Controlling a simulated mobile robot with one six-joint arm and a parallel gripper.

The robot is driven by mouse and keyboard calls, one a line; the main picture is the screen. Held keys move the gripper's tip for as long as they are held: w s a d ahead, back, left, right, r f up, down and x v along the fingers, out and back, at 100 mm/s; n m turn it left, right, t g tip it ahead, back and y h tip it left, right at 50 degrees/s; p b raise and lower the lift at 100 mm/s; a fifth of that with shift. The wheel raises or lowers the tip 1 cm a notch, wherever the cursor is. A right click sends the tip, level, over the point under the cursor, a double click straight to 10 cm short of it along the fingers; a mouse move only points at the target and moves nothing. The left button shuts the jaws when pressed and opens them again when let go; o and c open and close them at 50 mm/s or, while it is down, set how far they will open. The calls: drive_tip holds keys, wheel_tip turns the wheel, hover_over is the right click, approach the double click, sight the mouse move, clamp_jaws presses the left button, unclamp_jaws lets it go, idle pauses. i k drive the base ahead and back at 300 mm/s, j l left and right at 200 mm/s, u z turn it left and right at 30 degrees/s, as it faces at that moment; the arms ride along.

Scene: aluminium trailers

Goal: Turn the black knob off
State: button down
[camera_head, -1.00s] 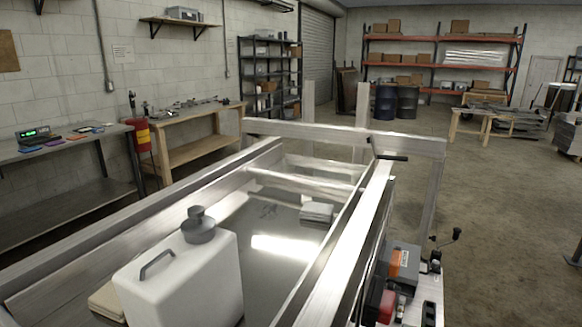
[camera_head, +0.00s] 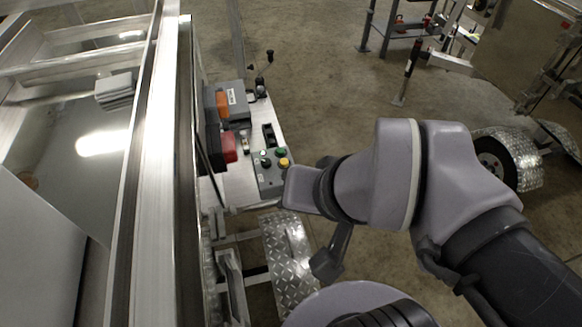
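A small grey control box (camera_head: 270,182) sits on the trailer's front shelf, left of my arm. On its top are a green button, a yellow button and a small dark round control that looks like the black knob (camera_head: 265,162). Which way the knob points is too small to tell. My gripper (camera_head: 327,212) is right of the box, partly hidden under my wrist. Its dark fingers show spread on either side of the wrist, so it looks open. It holds nothing that I can see and appears apart from the knob.
A black switch (camera_head: 269,135), a red block (camera_head: 229,147) and a grey-orange unit (camera_head: 228,104) crowd the shelf beyond the box. A lever (camera_head: 262,75) stands behind. The trailer rail (camera_head: 160,170) runs along the left. A diamond-plate fender (camera_head: 287,262) lies below.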

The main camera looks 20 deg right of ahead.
sight(266, 162)
drive_tip(key=l+u, duration=0.9)
drive_tip(key=u, duration=0.15)
